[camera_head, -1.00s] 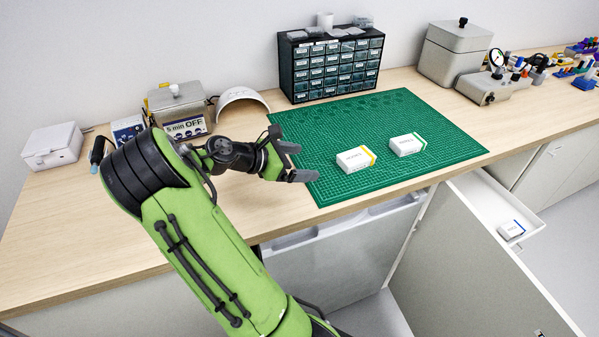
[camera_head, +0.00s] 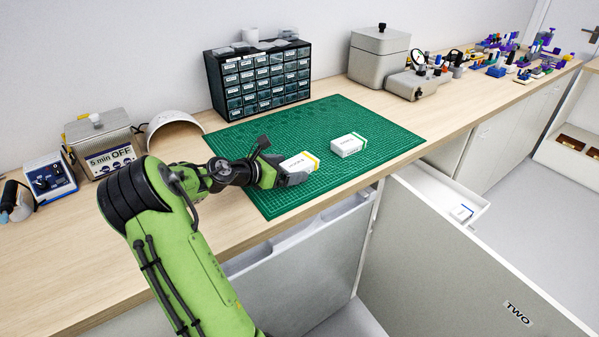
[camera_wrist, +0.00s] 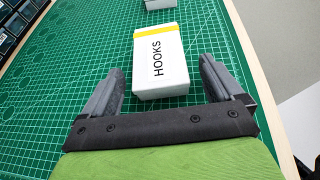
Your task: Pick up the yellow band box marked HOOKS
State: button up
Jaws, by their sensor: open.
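The white box with a yellow band (camera_head: 299,170) lies on the green cutting mat. In the wrist view the box marked HOOKS (camera_wrist: 160,68) has its yellow band at the far end. My gripper (camera_head: 279,160) is open at the near end of this box. In the wrist view my gripper's fingers (camera_wrist: 160,85) stand on either side of the box's near end, with gaps on both sides. In the head view the near finger hides part of the box.
A green-banded white box (camera_head: 348,145) lies on the mat (camera_head: 385,132) beyond the yellow-banded one. A black drawer cabinet (camera_head: 258,78) stands behind the mat.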

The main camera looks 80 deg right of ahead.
jog(key=shift+c, duration=0.7)
jog(key=c, duration=0.9)
